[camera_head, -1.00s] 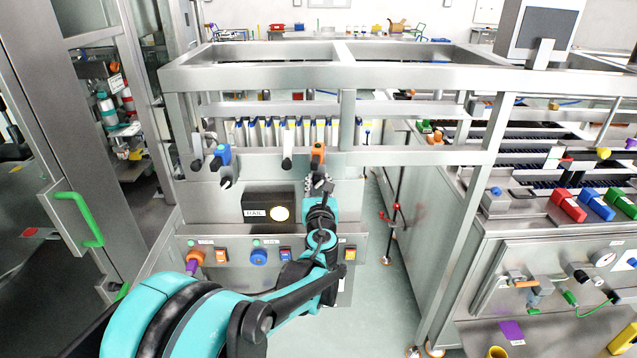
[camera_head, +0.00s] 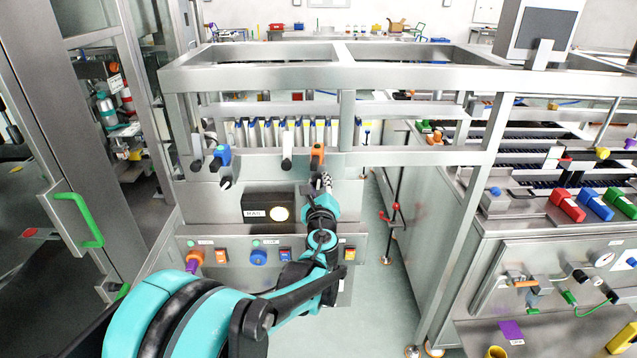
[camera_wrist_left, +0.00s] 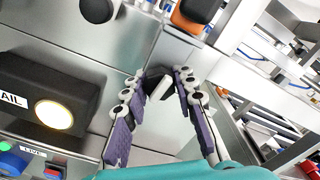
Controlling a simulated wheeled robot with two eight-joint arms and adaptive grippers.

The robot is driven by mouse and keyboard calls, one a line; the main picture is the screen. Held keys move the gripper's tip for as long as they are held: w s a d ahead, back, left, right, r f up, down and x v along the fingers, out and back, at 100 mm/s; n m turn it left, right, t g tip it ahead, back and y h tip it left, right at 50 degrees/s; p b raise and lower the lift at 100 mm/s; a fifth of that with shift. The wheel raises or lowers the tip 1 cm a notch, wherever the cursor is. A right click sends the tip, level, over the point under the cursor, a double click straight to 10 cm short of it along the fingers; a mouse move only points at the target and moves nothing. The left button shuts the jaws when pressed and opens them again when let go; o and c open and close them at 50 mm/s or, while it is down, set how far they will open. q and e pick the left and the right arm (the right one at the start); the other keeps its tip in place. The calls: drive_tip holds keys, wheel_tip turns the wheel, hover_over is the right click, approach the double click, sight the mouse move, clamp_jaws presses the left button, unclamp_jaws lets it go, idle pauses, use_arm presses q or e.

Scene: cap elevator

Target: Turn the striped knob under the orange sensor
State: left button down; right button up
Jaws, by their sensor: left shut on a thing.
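The orange sensor (camera_head: 317,154) sits on the front of the metal machine, just above my left gripper (camera_head: 324,182). It also shows at the top of the left wrist view (camera_wrist_left: 190,18). The striped knob (camera_wrist_left: 159,88), dark with a white bar, is between the fingers in the left wrist view. My left gripper (camera_wrist_left: 161,76) is shut on it, with the fingers on either side. In the head view the gripper and wrist hide most of the knob. My right gripper is not in view.
A dark box with a lit round lamp (camera_head: 279,214) is left of my left gripper. Below runs a button panel (camera_head: 207,243) with an orange-and-purple knob (camera_head: 195,258). A blue sensor (camera_head: 222,154) is further left. Open floor (camera_head: 375,300) shows to the right.

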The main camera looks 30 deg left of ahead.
use_arm(q)
drive_tip(key=n, duration=0.5)
drive_tip(key=shift+n, duration=0.3)
drive_tip(key=n, duration=0.4)
drive_tip(key=shift+r+n, duration=0.1)
drive_tip(key=shift+n, duration=0.3)
drive_tip(key=c, duration=1.2)
unclamp_jaws()
drive_tip(key=v, duration=1.2)
